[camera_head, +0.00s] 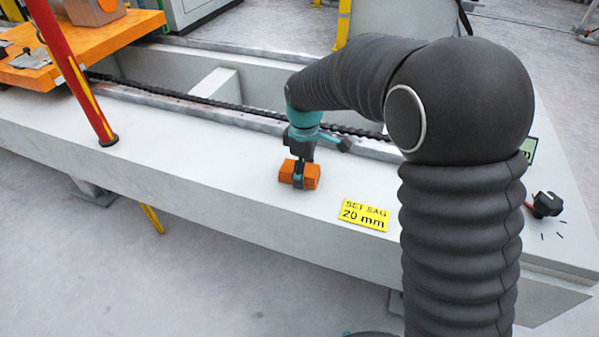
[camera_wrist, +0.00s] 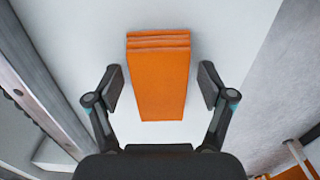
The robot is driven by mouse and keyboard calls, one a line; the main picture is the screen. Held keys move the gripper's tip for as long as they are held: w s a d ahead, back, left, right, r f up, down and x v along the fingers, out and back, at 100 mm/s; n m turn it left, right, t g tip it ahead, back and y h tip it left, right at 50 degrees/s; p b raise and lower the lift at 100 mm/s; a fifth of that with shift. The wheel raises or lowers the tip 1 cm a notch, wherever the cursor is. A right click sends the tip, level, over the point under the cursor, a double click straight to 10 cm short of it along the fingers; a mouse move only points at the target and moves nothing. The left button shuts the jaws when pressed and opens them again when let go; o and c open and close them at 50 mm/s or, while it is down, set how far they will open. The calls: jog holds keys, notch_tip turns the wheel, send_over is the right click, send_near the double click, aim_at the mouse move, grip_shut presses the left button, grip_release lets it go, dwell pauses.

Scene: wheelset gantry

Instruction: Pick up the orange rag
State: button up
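The orange rag (camera_head: 313,176) is a folded block on the pale beam top, left of the yellow sign. In the wrist view the rag (camera_wrist: 160,75) lies lengthwise between my fingers, with its layered folds at the far end. My gripper (camera_head: 299,178) points down over the rag, one finger crossing in front of it. In the wrist view my gripper (camera_wrist: 160,86) is open, one finger on each side of the rag, with a small gap on both sides. The rag's underside is hidden.
A yellow "SET SAG 20 mm" sign (camera_head: 364,215) lies to the right. A slanted red post (camera_head: 75,75) stands on the left. A dark chain (camera_head: 220,104) runs behind the rag. An orange platform (camera_head: 100,40) is at upper left. The beam's front edge is nearby.

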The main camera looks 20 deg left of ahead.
jog(key=c, duration=0.8)
jog(key=shift+r, duration=0.1)
jog(key=shift+r, duration=0.45)
jog(key=r, duration=0.3)
jog(key=shift+w+r, duration=0.2)
jog(key=shift+r, duration=0.05)
jog(key=w+d+r, duration=0.6)
jog(key=w, duration=0.3)
jog(key=shift+w+d+r+p, duration=0.15)
jog(key=shift+w+r+p, duration=0.1)
jog(key=shift+p, duration=0.2)
